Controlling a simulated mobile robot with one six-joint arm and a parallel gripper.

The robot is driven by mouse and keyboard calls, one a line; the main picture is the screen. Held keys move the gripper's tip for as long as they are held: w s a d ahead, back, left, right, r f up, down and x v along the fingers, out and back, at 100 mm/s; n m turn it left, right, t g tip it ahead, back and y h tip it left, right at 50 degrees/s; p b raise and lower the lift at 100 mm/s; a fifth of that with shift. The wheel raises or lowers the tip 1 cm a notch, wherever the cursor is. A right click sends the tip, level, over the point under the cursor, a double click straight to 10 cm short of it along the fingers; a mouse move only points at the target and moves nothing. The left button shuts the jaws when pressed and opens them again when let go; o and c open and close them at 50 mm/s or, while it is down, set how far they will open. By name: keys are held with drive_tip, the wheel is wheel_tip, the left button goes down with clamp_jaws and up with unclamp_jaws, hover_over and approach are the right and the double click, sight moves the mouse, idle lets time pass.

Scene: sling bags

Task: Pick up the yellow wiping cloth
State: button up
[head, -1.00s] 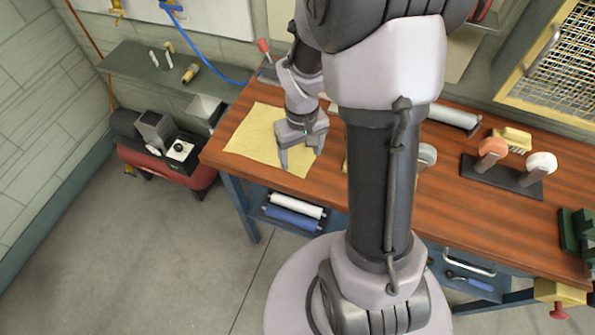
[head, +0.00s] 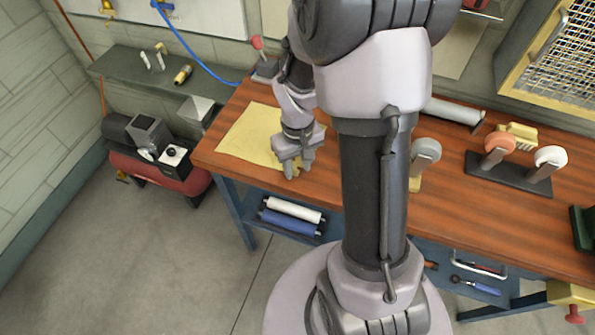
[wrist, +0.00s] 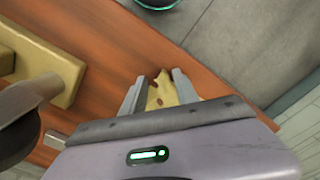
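The yellow wiping cloth (head: 243,137) lies spread on the left end of the wooden workbench in the head view. My gripper (head: 299,170) points down at the cloth's front right part, by the bench's front edge. In the wrist view, my gripper's two fingers (wrist: 158,86) stand apart, with a spotted yellow piece of the cloth (wrist: 162,95) between them. I cannot tell whether both fingers touch it. My gripper's body hides much of the cloth in the wrist view, and my arm covers part of the bench in the head view.
The workbench (head: 340,185) holds a dark stand with rollers (head: 507,174), a yellow brush (head: 518,133) and a grey roll (head: 455,111) to the right. A red compressor (head: 158,165) stands on the floor at left. Open floor lies in front.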

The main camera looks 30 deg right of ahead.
clamp_jaws()
wheel_tip(320, 180, up, 30)
drive_tip(key=p, duration=2.5)
